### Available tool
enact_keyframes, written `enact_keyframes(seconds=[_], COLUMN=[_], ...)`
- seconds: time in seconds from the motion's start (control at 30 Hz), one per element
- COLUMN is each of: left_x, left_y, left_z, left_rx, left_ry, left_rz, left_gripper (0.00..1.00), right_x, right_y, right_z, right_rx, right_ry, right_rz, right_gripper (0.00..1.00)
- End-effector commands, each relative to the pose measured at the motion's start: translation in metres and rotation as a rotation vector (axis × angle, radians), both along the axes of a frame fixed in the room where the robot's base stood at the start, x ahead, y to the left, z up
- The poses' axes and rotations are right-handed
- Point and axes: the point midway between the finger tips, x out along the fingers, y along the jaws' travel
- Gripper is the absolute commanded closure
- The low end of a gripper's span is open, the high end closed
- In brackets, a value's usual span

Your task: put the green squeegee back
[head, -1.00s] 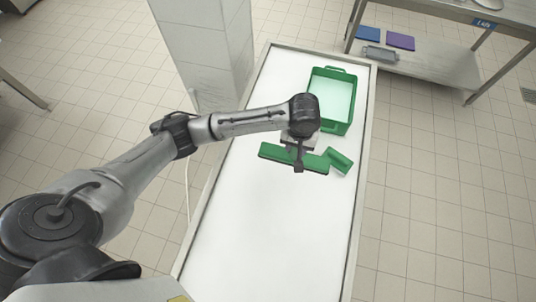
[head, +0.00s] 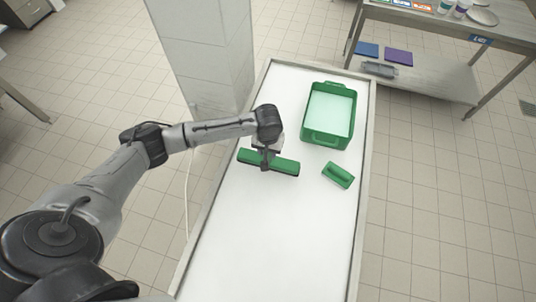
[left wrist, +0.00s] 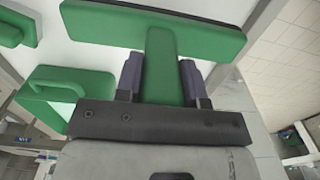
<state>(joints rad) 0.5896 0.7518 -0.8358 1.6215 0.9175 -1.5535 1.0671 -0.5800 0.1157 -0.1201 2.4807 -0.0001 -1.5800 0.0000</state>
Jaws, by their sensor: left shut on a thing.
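The green squeegee (head: 284,167) is a T-shaped tool with a long flat head. My left gripper (head: 265,165) is shut on its handle, and the head lies crosswise over the white table. In the left wrist view the squeegee (left wrist: 205,32) has its handle between the two dark fingers of my left gripper (left wrist: 162,80). I cannot tell the exact gap between the squeegee and the table. My right gripper is not in view.
A green bin (head: 310,133) with handles stands on the white table (head: 270,235), right of the squeegee. A small green block with a grip (head: 338,175) lies in front of it. A white pillar (head: 210,55) stands behind on the left. The table front is clear.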

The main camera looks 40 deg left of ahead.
Motion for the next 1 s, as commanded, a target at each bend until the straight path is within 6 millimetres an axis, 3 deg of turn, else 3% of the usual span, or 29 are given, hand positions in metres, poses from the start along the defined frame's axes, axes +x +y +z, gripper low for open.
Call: enact_keyframes(seconds=[0.27, 0.67, 0.7, 0.93, 1.0], left_x=[0.000, 0.000, 0.000, 0.000, 0.000], left_y=[0.000, 0.000, 0.000, 0.000, 0.000], left_z=[-0.032, -0.036, -0.037, -0.037, -0.037], left_rx=[0.000, 0.001, 0.001, 0.001, 0.001], left_ry=[0.001, 0.000, 0.000, 0.000, 0.000], left_rz=[0.001, 0.001, 0.001, 0.000, 0.000], left_gripper=[1.00, 1.00, 0.62, 0.40, 0.39], right_x=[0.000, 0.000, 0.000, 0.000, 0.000], right_y=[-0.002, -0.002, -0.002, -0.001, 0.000], right_z=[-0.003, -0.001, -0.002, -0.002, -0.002], right_rx=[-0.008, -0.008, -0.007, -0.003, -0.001], right_ry=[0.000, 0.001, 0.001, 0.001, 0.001], right_rz=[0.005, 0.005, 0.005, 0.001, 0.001], right_gripper=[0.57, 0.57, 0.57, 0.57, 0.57])
